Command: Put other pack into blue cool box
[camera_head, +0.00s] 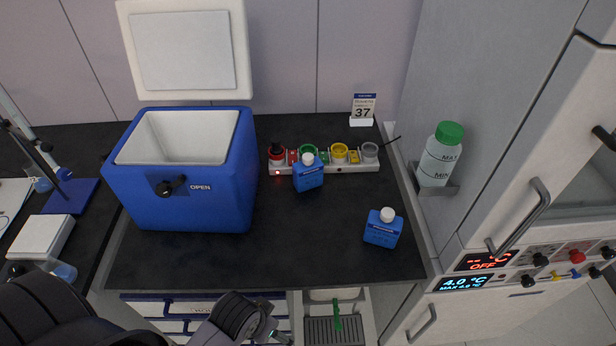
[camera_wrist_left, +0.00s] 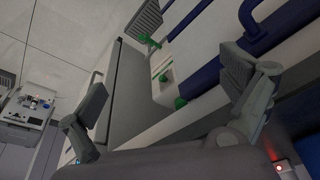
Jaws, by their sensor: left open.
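The blue cool box (camera_head: 185,205) stands at the left of the dark counter. Its white lid (camera_head: 188,52) is raised, and the visible part of its white inside shows no pack. One blue pack (camera_head: 308,179) with a white cap stands in front of the coloured row of cups. Another blue pack (camera_head: 382,233) with a white cap stands near the counter's front right. My left gripper is open and appears empty in the left wrist view (camera_wrist_left: 165,88). My right gripper is out of view.
A white rack (camera_head: 330,169) with coloured cups lies at the counter's back. A sign reading 37 (camera_head: 362,108) stands behind it. A green-capped bottle (camera_head: 438,157) sits on a holder on the grey cabinet at right. The counter's middle (camera_head: 300,235) is clear.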

